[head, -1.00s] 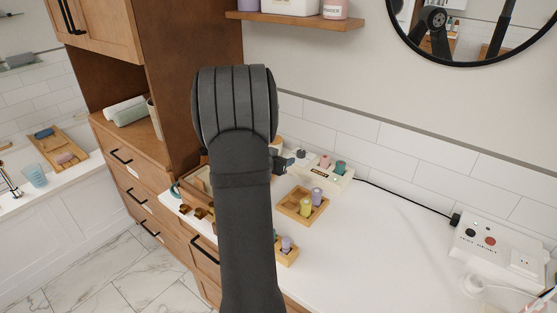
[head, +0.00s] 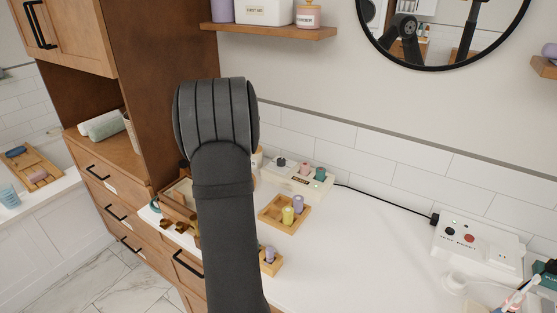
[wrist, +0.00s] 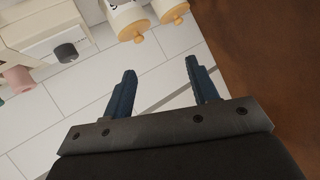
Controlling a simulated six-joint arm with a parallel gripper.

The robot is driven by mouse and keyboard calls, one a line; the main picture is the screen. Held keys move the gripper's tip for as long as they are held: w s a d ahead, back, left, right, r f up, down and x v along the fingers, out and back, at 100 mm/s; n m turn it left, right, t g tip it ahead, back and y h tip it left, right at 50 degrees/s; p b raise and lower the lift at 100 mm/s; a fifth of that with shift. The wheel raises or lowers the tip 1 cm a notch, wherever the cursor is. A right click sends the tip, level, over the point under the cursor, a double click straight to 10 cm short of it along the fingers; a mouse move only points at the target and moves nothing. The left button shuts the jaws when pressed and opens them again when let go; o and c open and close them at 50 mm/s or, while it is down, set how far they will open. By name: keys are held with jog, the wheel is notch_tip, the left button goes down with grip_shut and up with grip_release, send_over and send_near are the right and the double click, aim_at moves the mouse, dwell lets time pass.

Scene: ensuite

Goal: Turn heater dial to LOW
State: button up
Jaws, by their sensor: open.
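In the wrist view the dark dial (wrist: 66,52) is at the upper left on the cream heater (wrist: 40,35). My gripper (wrist: 160,68) is open and empty, with its two blue fingers apart. The dial is left of the fingers and not touched. In the head view my gripper is hidden behind my arm. The dial's setting cannot be read.
Cream bottles with wooden caps (wrist: 127,20) are near the fingers in the wrist view. A wooden tray (head: 283,213) holds a yellow and a lilac roller. A white socket box (head: 478,248) stands right. The middle counter (head: 360,240) is clear.

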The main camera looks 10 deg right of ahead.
jog(key=w+r+n+g+y, duration=0.1)
jog(key=w+r+y, duration=0.1)
jog(key=w, duration=0.1)
notch_tip(320, 180, up, 4)
jog(key=m+g+h, duration=0.3)
jog(key=g, duration=0.5)
send_over(281, 160)
jog(key=s+a, duration=0.4)
jog(key=s, duration=0.2)
jog(key=x, duration=1.7)
jog(key=shift+w+a, duration=0.25)
jog(key=shift+w, duration=0.15)
jog(key=c, duration=1)
